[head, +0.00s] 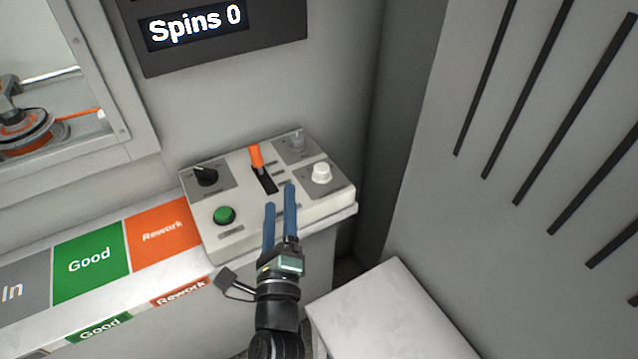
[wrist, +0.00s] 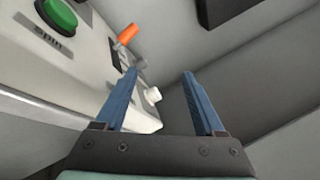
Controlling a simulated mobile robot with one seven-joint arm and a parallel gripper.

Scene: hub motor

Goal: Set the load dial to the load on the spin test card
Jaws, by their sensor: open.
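A pale control box (head: 240,243) carries several controls. A black knob (head: 206,176) is at its upper left, a grey knob (head: 296,142) at its far right corner, and a white knob (head: 321,173) at its right. The labels are too small to read, so I cannot tell which is the load dial. No spin test card is recognisable. My gripper (head: 280,197) is open and empty, its blue fingers over the box's front right part. In the wrist view the white knob (wrist: 152,95) shows beside the left finger of my gripper (wrist: 160,73).
An orange lever (head: 256,158) stands in a slot mid-box. A green button (head: 224,215) labelled Spin is at the front left. A display (head: 195,24) reads "Spins 0". In, Good (head: 90,260) and Rework (head: 162,233) zones lie left. A wall stands close right of the box.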

